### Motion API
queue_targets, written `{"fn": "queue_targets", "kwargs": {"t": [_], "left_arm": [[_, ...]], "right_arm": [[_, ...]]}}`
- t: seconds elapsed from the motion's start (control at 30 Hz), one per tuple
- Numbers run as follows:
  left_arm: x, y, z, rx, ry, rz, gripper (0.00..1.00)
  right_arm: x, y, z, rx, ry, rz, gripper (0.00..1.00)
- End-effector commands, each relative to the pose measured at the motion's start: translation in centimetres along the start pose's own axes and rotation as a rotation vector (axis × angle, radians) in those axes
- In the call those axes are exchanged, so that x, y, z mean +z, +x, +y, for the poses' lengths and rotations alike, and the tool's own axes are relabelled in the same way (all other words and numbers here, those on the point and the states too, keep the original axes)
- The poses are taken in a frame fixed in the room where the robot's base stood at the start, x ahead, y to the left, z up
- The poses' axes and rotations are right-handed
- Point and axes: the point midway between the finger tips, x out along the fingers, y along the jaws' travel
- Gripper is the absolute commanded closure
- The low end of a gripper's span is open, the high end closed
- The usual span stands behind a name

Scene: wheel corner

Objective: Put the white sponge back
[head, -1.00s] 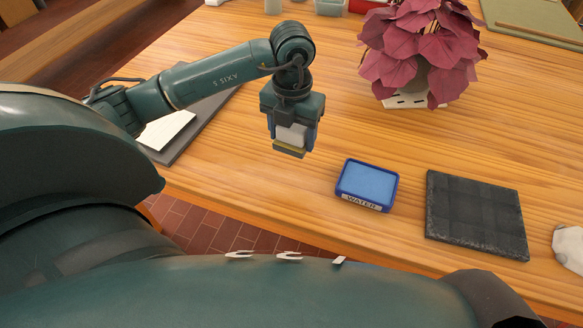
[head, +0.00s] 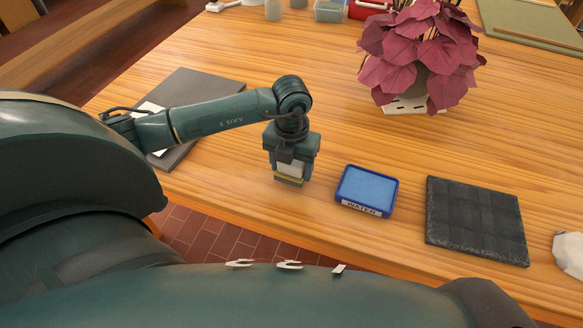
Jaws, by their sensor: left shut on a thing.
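My left gripper (head: 291,172) is shut on the white sponge (head: 291,169), a pale block with a yellowish band near its bottom. The fingers cover its sides. The gripper points down over the wooden table, just left of the blue tray labelled WATER (head: 345,199), which holds a light blue surface. The sponge is low over the tabletop; I cannot tell whether it touches it. My right gripper is not in view.
A dark square slab (head: 475,222) lies right of the tray, with a white lump (head: 569,253) at the right edge. A potted plant with dark pink leaves (head: 420,60) stands behind. A grey board (head: 195,90) lies at left behind my arm. The table's middle is clear (head: 270,60).

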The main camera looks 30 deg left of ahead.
Motion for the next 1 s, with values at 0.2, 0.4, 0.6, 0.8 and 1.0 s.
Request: {"fn": "queue_targets", "kwargs": {"t": [0.2,0.4,0.6,0.8,1.0], "left_arm": [[0.0,1.3,-0.1,-0.002,0.000,-0.002,0.58],[0.0,1.3,0.0,-0.001,0.000,-0.002,0.58],[0.1,1.7,0.0,-0.001,0.000,-0.002,0.34],[0.0,1.7,0.0,-0.001,0.000,-0.001,0.18],[0.0,1.7,0.0,-0.001,0.000,-0.001,0.15]], "right_arm": [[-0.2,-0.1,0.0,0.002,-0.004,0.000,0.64],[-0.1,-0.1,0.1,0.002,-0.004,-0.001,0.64],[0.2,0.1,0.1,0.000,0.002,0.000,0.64],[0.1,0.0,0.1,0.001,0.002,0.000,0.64],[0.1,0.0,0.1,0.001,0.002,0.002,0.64]]}}
